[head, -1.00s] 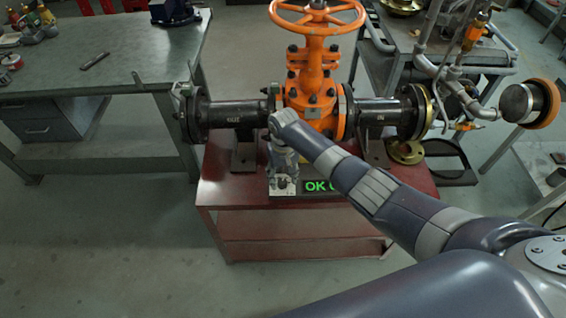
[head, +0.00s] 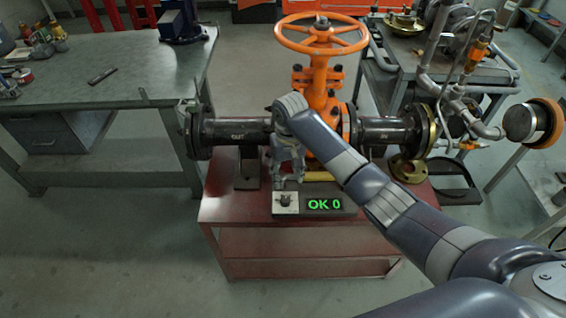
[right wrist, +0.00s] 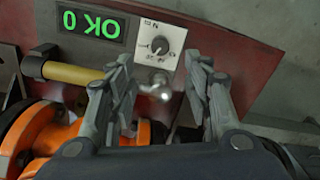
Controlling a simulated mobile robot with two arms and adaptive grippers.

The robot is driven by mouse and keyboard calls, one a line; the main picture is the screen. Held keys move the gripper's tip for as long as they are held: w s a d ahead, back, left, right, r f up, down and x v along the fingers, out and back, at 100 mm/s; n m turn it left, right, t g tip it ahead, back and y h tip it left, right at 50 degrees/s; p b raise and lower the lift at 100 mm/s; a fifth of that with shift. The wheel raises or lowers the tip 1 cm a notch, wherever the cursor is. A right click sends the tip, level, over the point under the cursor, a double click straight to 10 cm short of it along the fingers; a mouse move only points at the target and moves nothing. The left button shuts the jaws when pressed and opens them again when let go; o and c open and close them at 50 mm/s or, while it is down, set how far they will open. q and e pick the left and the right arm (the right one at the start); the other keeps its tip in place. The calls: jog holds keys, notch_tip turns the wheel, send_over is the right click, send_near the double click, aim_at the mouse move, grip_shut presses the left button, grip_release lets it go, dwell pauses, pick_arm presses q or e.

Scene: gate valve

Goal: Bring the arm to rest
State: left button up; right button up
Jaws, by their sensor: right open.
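My right arm reaches in from the lower right in the head view, and its right gripper (head: 288,180) hangs fingers down in front of the orange gate valve (head: 321,80). In the right wrist view the right gripper (right wrist: 160,100) is open, with nothing between its fingers. Beyond the fingertips is a light panel with a dark knob (right wrist: 160,45). Beside it is a display (right wrist: 91,24) that reads "OK 0" in green, also seen in the head view (head: 324,204). My left gripper is not in view.
The valve and its black pipes (head: 236,133) stand on a red table (head: 235,213). A yellow bar (right wrist: 73,73) lies close beside the gripper. A grey workbench (head: 120,85) stands at the left. A pipe assembly (head: 455,90) is at the right. Open floor lies in front.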

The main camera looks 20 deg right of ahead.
jog(key=s+a+f+n+t+y, duration=0.1)
jog(key=s+a+f, duration=0.15)
jog(key=s, duration=0.45)
jog(key=s+a+f+n, duration=0.15)
jog(key=s+f, duration=0.25)
jog(key=s, duration=0.4)
jog(key=s+d+r+t, duration=0.1)
jog(key=s+d+r, duration=0.25)
jog(key=s, duration=0.45)
jog(key=s+d+r+t, duration=0.2)
jog(key=s+d, duration=0.2)
jog(key=s, duration=0.5)
notch_tip(320, 180, down, 26)
jog(key=s+g+h, duration=0.1)
jog(key=s+g, duration=0.1)
jog(key=s+d+f+g, duration=0.1)
jog(key=s+d+f, duration=0.1)
jog(key=s+f, duration=1.4)
jog(key=shift+s+d, duration=0.3)
jog(key=shift+d, duration=0.05)
